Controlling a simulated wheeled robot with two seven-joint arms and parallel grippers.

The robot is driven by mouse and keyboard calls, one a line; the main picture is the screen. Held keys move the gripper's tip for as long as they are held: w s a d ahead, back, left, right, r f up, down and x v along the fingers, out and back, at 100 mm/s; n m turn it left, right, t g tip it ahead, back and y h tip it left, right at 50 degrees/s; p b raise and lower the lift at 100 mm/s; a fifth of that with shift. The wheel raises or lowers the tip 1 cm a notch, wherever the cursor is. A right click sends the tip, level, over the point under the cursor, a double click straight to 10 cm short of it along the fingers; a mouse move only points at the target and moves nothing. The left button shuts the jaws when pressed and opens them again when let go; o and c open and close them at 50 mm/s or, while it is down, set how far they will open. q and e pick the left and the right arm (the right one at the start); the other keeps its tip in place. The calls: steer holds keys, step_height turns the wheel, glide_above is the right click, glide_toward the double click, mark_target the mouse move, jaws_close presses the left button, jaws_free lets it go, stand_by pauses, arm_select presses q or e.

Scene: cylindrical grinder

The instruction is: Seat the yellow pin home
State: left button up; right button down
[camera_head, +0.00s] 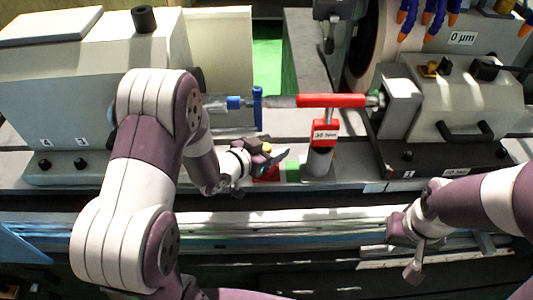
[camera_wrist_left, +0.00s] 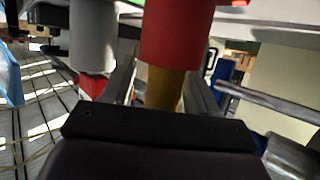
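The yellow pin (camera_head: 266,148) stands upright in a red holder (camera_head: 266,174) on the machine's bed. It also shows in the left wrist view (camera_wrist_left: 163,88), where the red holder (camera_wrist_left: 176,35) appears above it because that view is upside down. My left gripper (camera_head: 258,158) is around the pin, with a finger on either side. A narrow dark gap shows beside the left-hand finger in the wrist view, so the fingers look open. How deep the pin sits is hidden. My right gripper (camera_head: 408,256) is low at the right, far from the pin; its fingers are unclear.
A green block (camera_head: 292,171) and a grey post with a red labelled top (camera_head: 325,132) stand just right of the holder. The grinder's wheel guard and tailstock (camera_head: 455,100) fill the right.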

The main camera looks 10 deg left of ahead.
arm_select(q)
steer(key=shift+a, duration=0.15)
jaws_close()
